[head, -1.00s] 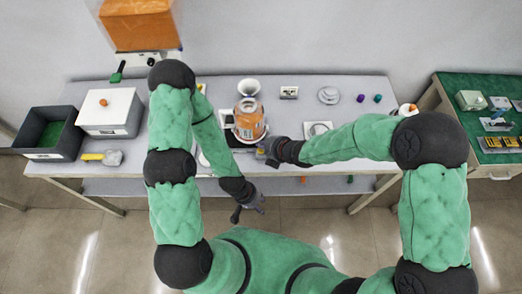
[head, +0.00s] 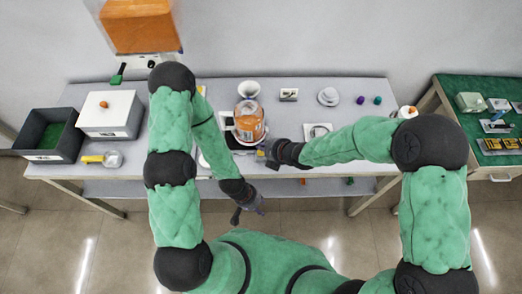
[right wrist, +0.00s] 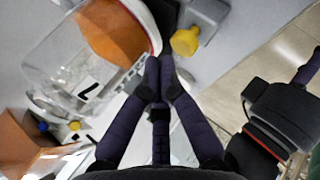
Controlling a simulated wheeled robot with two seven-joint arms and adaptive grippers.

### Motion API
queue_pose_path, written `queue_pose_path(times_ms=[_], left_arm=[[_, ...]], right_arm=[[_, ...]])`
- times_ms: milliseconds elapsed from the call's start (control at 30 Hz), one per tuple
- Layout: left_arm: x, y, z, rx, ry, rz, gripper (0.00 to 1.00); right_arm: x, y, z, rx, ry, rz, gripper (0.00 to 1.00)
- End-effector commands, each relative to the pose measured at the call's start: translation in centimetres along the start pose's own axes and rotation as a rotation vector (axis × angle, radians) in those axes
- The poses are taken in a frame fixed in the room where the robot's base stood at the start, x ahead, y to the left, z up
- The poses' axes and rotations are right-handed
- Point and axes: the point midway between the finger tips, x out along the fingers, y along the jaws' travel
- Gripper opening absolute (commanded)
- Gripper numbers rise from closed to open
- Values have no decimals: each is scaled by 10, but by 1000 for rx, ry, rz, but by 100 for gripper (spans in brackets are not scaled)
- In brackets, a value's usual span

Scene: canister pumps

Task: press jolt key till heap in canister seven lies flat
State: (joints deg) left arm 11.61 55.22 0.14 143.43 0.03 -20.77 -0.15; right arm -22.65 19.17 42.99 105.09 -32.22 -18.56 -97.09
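The canister (head: 249,128) stands on the table in the head view, clear-walled with orange contents. In the right wrist view the canister (right wrist: 68,62) shows a label that reads as an upside-down 7. Its orange heap (right wrist: 108,32) has a sloped, rounded edge against the clear wall. A yellow key (right wrist: 186,41) sits on a grey base beside the canister. My right gripper (right wrist: 158,78) has its fingertips together, empty, close to the key; contact cannot be told. In the head view my right gripper (head: 270,152) partly hides the key. My left gripper (head: 250,207) hangs before the table's front edge, fingers unclear.
A white funnel-like cup (head: 249,88) stands behind the canister. A white box (head: 108,120), a dark bin (head: 66,150) and a yellow-handled tool (head: 93,158) are at left. A small switch plate (head: 289,95) and a round grey item (head: 328,96) stand at the back right.

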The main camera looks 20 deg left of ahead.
Motion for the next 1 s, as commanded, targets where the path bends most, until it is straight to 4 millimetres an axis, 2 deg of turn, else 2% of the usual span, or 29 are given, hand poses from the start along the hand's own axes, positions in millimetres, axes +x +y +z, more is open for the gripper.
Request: queue_pose_path(times_ms=[333, 667, 1000], left_arm=[[1, 0, 0, 0, 0, 0, 40], [13, -5, 0, 0, 0, 0, 40], [12, -4, 0, 0, 0, 0, 40]], right_arm=[[1, -1, 0, 0, 0, 0, 0], [6, -7, 0, 0, 0, 0, 0], [6, -6, 0, 0, 0, 0, 0]])
